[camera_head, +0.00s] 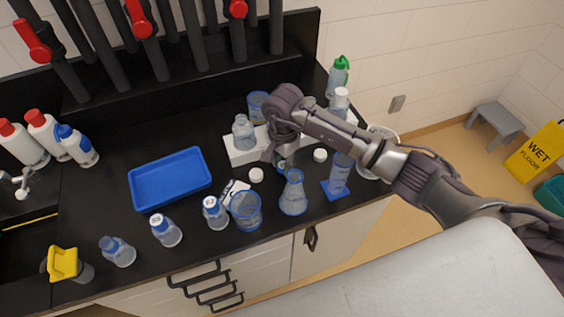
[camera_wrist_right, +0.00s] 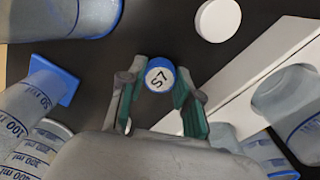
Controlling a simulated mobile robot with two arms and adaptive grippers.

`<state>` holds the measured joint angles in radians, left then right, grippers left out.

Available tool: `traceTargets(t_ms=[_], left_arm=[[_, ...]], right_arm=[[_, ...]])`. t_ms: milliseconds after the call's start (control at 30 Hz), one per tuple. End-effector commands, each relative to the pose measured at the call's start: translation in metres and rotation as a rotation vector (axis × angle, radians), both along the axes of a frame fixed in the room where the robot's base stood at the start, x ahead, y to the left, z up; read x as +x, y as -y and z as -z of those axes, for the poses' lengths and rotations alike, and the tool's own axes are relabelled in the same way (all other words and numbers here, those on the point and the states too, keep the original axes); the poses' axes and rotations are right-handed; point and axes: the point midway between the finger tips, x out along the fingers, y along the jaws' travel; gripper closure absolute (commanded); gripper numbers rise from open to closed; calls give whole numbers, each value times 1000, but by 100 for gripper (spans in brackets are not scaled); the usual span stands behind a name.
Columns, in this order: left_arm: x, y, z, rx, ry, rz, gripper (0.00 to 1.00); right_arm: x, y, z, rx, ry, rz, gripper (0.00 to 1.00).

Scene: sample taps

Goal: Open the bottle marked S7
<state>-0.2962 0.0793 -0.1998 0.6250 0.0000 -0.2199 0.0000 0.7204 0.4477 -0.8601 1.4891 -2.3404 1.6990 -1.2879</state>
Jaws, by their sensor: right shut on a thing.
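The S7 cap (camera_wrist_right: 160,76), white-topped with a blue rim, sits between the fingertips of my right gripper (camera_wrist_right: 158,92) in the right wrist view. The gripper is shut on it from above. In the head view my right gripper (camera_head: 279,157) reaches down over the counter, in front of the white rack. The gripper hides most of the S7 bottle there, and I cannot tell whether the cap is still seated on its neck. My left gripper is not in view.
On the black counter stand a conical flask (camera_head: 293,194), a beaker (camera_head: 246,210), a graduated cylinder (camera_head: 340,172) and several capped bottles near the front edge. A blue tray (camera_head: 170,180) lies left. White discs (camera_head: 256,175) and the white rack (camera_head: 240,155) are close to the gripper.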

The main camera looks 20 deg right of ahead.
Motion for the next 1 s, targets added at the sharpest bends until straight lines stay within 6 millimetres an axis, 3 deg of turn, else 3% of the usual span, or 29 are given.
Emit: traceTargets(t_ms=[100, 467, 500, 600, 1000], left_arm=[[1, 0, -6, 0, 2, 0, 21], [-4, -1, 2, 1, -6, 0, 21], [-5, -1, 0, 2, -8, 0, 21], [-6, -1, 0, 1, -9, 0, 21], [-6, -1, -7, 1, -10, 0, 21]], right_arm=[[0, 0, 11, 0, -1, 0, 100], [0, 0, 17, -1, 2, -1, 100], [0, 0, 15, 0, 1, -1, 60], [0, 0, 15, 0, 1, -1, 44], [0, 0, 9, 1, 0, 0, 42]])
